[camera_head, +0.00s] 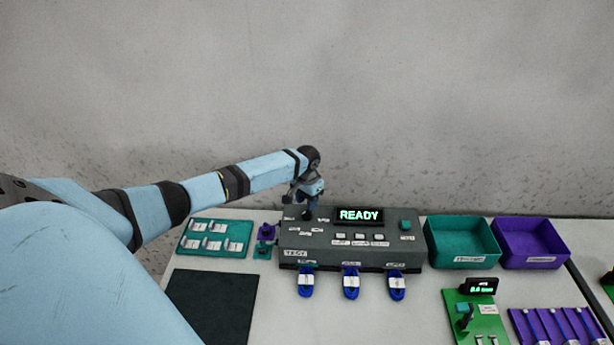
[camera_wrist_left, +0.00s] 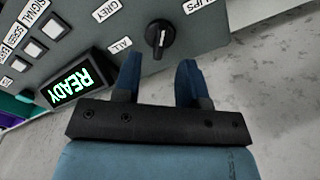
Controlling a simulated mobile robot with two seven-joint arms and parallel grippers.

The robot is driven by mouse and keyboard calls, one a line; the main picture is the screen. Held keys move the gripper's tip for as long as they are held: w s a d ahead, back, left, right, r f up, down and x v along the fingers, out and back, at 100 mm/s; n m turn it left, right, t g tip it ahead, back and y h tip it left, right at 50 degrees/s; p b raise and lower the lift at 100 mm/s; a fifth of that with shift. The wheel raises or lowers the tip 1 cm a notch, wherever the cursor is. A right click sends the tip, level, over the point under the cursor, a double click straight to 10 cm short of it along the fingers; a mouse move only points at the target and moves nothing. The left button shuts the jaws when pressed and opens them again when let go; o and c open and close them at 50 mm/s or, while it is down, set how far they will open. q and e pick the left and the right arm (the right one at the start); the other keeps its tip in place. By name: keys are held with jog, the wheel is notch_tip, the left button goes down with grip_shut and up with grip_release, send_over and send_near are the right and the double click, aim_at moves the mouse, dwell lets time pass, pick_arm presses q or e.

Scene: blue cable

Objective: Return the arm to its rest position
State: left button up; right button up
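My left arm comes in from the left in the head view and reaches over the back left of a grey test console (camera_head: 350,253). My left gripper (camera_head: 308,211) points down at the console's top, near its left end. In the left wrist view the two blue fingers of my left gripper (camera_wrist_left: 160,75) stand apart with nothing between them. A black rotary knob (camera_wrist_left: 160,38) lies just beyond the fingertips, apart from them. The console display (camera_head: 360,215) reads READY in green. My right gripper is not in view.
Several blue connectors (camera_head: 351,283) sit along the console's front. A teal card tray (camera_head: 216,238) and a dark mat (camera_head: 212,305) lie to the left. A teal bin (camera_head: 461,241) and a purple bin (camera_head: 531,243) stand to the right, behind a green board (camera_head: 476,317). The air above the table is clear.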

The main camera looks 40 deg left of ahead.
pick_arm(q)
jog(key=shift+r, duration=1.3)
